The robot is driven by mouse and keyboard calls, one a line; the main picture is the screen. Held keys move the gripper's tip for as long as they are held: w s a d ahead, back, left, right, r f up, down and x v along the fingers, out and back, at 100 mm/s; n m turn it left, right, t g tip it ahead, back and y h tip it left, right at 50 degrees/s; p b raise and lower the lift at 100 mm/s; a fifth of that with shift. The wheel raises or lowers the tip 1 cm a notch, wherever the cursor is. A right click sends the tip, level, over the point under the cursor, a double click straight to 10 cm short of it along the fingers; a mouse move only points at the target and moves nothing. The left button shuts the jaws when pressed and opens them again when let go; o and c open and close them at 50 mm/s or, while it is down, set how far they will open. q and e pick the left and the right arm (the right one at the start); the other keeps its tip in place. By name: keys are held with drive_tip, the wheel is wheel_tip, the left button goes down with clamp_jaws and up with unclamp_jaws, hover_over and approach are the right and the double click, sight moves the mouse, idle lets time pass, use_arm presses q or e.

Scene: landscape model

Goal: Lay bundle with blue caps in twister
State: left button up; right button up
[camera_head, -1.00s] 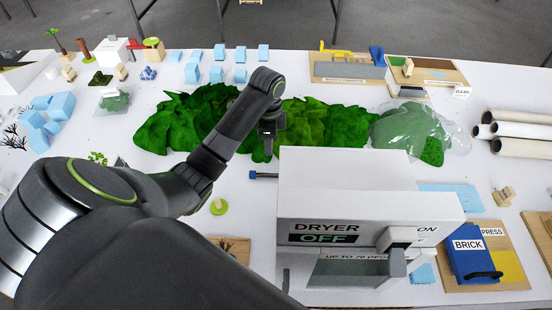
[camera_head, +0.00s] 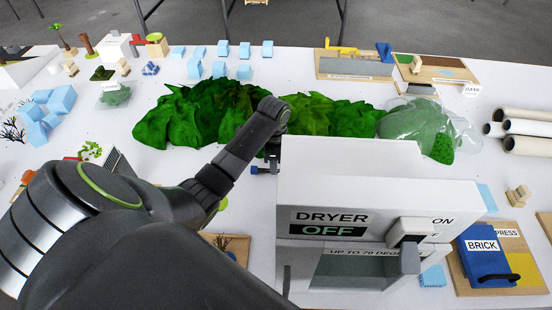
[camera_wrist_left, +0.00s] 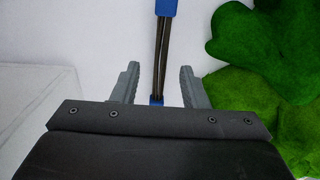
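The bundle (camera_wrist_left: 162,50) of thin dark rods has blue caps at its ends and lies on the white table. In the head view only its blue cap (camera_head: 255,170) shows clearly, left of the dryer. My left gripper (camera_wrist_left: 160,75) is open, with one grey finger on each side of the bundle in the left wrist view. I cannot tell whether the fingers touch it. In the head view this gripper (camera_head: 271,155) is partly hidden by the dryer's corner. My right gripper is not in view. I cannot make out a twister.
The white dryer (camera_head: 375,195), its sign reading OFF, stands close to the right of the gripper. Green bushy mounds (camera_head: 195,115) lie just behind. A blue brick press (camera_head: 483,258) is at front right, with white tubes (camera_head: 525,127) at right.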

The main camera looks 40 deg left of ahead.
use_arm(q)
wheel_tip(320, 180, down, 3)
drive_tip(key=shift+f, duration=0.15)
clamp_jaws()
idle(0.4)
wheel_tip(320, 180, up, 10)
idle(0.4)
